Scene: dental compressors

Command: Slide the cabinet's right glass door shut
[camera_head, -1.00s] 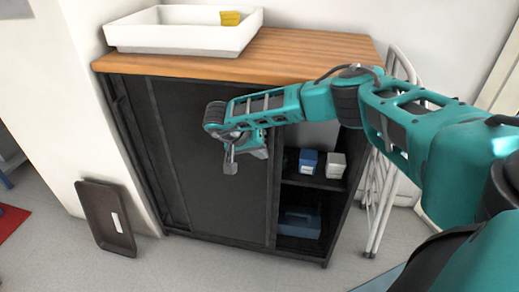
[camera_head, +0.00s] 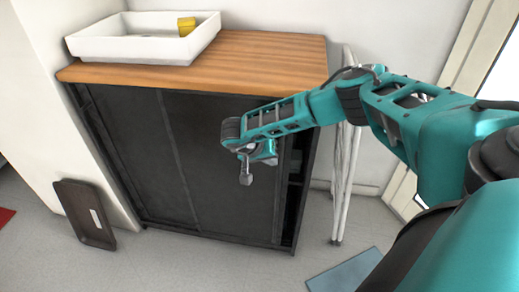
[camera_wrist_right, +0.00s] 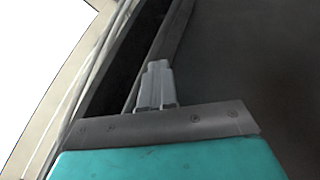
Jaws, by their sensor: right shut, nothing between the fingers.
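The cabinet has a dark front and a wooden top (camera_head: 265,52). Its right glass door (camera_head: 228,200) is dark and covers most of the right half, with a narrow open gap (camera_head: 291,200) at the cabinet's right end. My right gripper (camera_head: 246,178) is shut and empty in front of this door. In the right wrist view, my right gripper's fingers (camera_wrist_right: 157,85) are together near the door's edge, with the dark gap to the left and the door face (camera_wrist_right: 250,70) to the right. I cannot tell whether they touch the door. My left gripper is not in view.
A white tray (camera_head: 120,48) with a yellow item (camera_head: 186,26) sits on the wooden top. A dark tray (camera_head: 75,225) leans at the wall on the left. A white folded frame (camera_head: 343,180) stands right of the cabinet. A blue-grey mat (camera_head: 345,272) lies on the floor.

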